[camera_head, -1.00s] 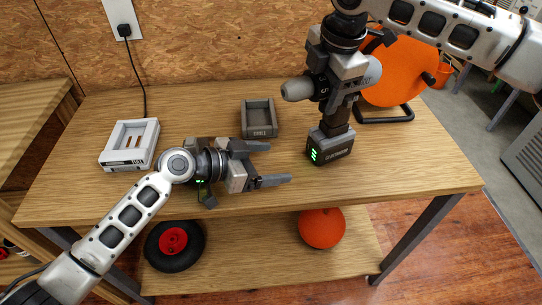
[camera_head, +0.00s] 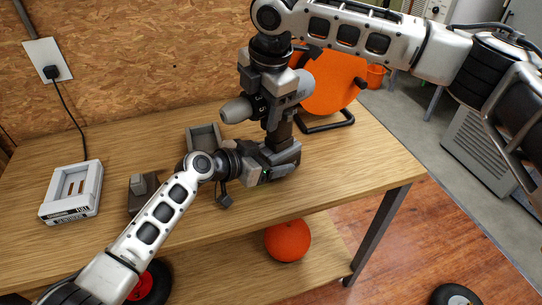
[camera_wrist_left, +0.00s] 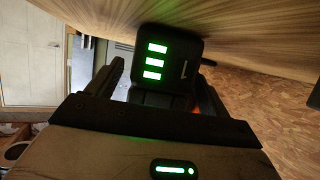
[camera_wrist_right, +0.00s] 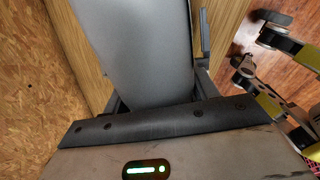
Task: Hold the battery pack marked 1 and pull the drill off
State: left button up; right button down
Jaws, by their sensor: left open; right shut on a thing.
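The drill (camera_head: 275,110) is upright with its grey nose pointing left. My right gripper (camera_head: 272,85) is shut on its body from above; the grey drill body (camera_wrist_right: 140,45) fills the middle of the right wrist view. The battery pack (camera_head: 287,153) is attached at the foot of the drill's handle. In the left wrist view the pack (camera_wrist_left: 166,62) shows three green bars and the mark 1. My left gripper (camera_head: 277,160) is open at the pack, its fingers (camera_wrist_left: 162,92) on either side of it. I cannot tell whether they touch it.
A white charger (camera_head: 72,193) with a cord is at the table's left. A grey tray (camera_head: 203,138) lies behind my left wrist. A dark block (camera_head: 140,190) is partly hidden by my left arm. An orange disc on a stand (camera_head: 330,82) is behind the drill. The table's right front is clear.

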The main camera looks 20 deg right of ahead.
pick_arm(q)
jog(key=shift+d, duration=0.15)
jog(key=c, duration=1.4)
jog(key=o, duration=0.4)
jog(key=shift+f, duration=0.1)
jog(key=shift+c, duration=0.8)
jog(key=shift+w, duration=0.1)
pick_arm(e)
jog(key=c, duration=1.1)
grip_release()
jog(key=c, duration=0.6)
jog(key=shift+r, duration=0.2)
